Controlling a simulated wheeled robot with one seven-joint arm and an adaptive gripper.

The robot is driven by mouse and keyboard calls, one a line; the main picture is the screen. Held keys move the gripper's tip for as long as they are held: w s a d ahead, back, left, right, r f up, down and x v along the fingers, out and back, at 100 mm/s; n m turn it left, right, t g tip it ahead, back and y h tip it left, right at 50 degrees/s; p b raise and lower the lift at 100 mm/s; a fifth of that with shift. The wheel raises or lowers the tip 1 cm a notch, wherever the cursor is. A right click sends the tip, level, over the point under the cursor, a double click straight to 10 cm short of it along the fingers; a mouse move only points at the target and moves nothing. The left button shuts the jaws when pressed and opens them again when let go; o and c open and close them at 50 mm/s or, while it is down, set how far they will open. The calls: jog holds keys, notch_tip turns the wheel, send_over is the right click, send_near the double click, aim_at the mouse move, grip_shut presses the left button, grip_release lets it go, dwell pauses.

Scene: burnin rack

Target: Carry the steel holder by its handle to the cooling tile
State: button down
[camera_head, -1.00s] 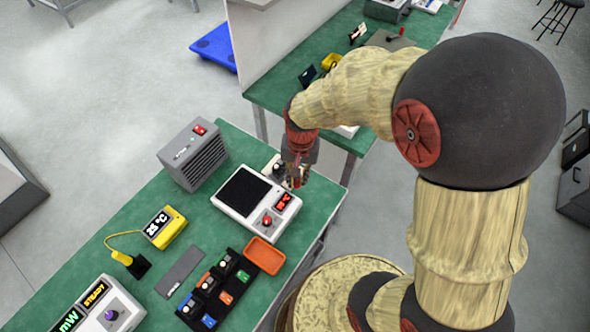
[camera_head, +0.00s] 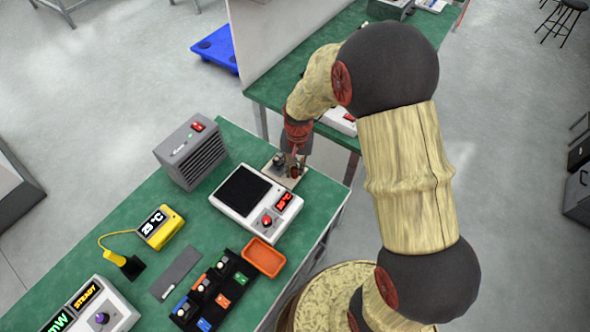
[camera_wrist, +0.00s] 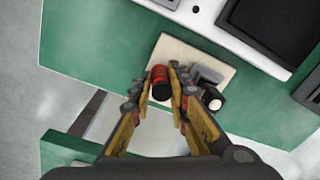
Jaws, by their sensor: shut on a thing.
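My gripper (camera_head: 294,160) is beyond the white hot plate, over the far corner of the green bench. In the wrist view, my gripper (camera_wrist: 164,88) is shut on the red and black handle (camera_wrist: 160,82), which points up between the fingers. The grey steel holder (camera_wrist: 205,76) is just right of the fingers, with a pale round part at its near side. It also shows small in the head view (camera_head: 278,160). The beige cooling tile (camera_wrist: 172,47) lies beneath the holder and handle. I cannot tell whether the holder touches it. The tile (camera_head: 291,181) is partly hidden by my gripper.
The hot plate (camera_head: 228,208) with a red display and knob stands close beside the tile. A grey fan box (camera_head: 192,155), yellow thermometer (camera_head: 160,228), orange tray (camera_head: 263,257) and black rack (camera_head: 214,290) share the bench. The bench edge is close to the tile.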

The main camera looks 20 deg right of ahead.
jog(key=shift+f, duration=0.15)
jog(key=c, duration=1.8)
grip_release()
jog(key=shift+o, duration=0.4)
notch_tip(320, 180, up, 19)
jog(key=s+n+t+p, duration=0.1)
jog(key=s+p, duration=0.1)
jog(key=p, duration=0.1)
jog(key=s+r+n+t, duration=0.4)
jog(key=s+r, duration=1.1)
jog(key=s, duration=0.5)
